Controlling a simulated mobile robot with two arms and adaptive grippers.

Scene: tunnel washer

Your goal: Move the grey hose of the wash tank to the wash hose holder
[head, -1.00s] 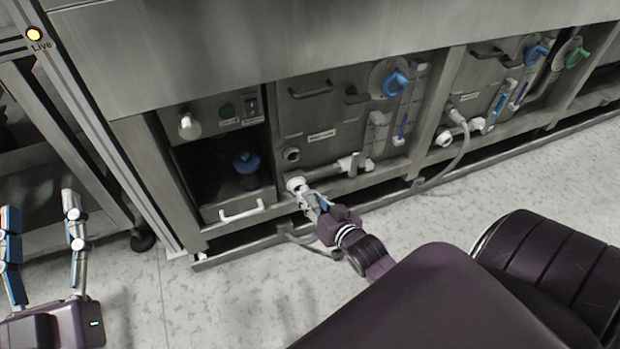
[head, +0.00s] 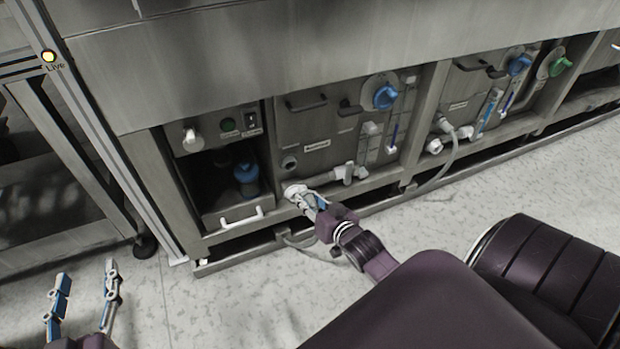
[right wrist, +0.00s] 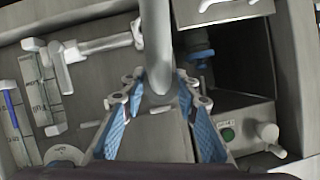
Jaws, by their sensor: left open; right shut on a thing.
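My right gripper (head: 306,198) is low at the front of the first tank panel (head: 330,125), below its round port (head: 289,163). It is shut on the grey hose, whose pale end (head: 293,189) shows at the fingertips. In the right wrist view the grey hose (right wrist: 157,50) runs down between the blue-padded fingers (right wrist: 156,115); the fingers partly hide how its end sits. I cannot tell which fitting is the wash hose holder. My left gripper (head: 86,272) is open and empty over the floor at lower left.
A white pipe fitting (head: 348,172) stands right of my right gripper. An open bay with a blue-capped container (head: 246,172) and a white handle (head: 241,218) is to the left. Another grey hose (head: 455,155) hangs at the second tank. The floor in front is clear.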

